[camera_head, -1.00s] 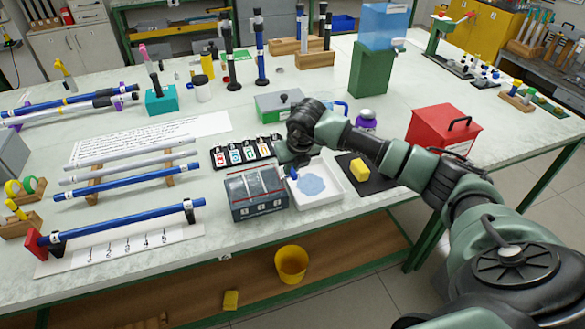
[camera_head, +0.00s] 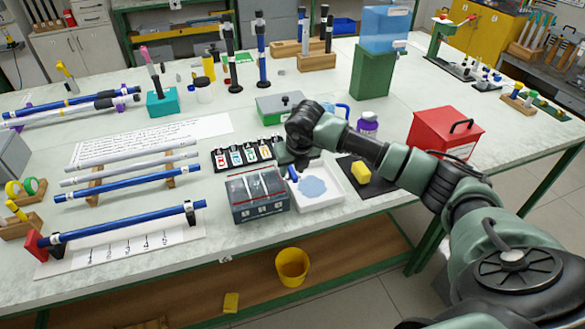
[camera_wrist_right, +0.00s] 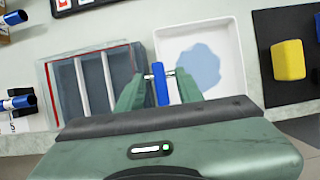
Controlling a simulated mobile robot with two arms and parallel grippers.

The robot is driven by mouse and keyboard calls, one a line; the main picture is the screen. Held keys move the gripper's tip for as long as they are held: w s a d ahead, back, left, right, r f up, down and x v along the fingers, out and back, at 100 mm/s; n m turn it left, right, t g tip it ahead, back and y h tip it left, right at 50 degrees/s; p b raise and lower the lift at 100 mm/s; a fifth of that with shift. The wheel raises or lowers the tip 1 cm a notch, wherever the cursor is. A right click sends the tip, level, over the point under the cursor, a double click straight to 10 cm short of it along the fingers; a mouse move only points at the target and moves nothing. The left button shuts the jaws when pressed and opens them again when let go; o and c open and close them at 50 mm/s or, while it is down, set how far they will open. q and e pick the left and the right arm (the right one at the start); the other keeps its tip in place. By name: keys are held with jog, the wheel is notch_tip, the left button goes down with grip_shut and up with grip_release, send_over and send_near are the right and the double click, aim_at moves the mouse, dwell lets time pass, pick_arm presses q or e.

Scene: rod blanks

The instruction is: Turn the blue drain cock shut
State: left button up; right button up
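The blue drain cock (camera_wrist_right: 161,84) shows in the right wrist view as a blue bar with its long side running up the picture. It is at the right side of a grey compartmented tank (camera_wrist_right: 92,85), by a white tray (camera_wrist_right: 203,27) holding a blue puddle. In the head view the blue cock (camera_head: 293,174) shows just below my right gripper (camera_head: 290,164), whose fingers are mostly hidden. In the wrist view my right gripper (camera_wrist_right: 160,80) is open, one finger on each side of the cock, with small gaps visible. My left gripper is not in view.
A yellow sponge (camera_head: 360,172) lies on a dark mat right of the tray. A black rack of coloured cards (camera_head: 243,152) and a grey-green box (camera_head: 279,106) stand behind the tank. A red box (camera_head: 440,130) is to the right. Rods on stands are at left.

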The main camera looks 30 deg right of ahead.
jog(key=b+v, duration=0.1)
jog(key=v, duration=0.6)
jog(key=shift+r+b, duration=0.3)
jog(key=shift+r, duration=0.05)
jog(key=shift+s+a, duration=0.1)
jog(key=shift+s, duration=0.05)
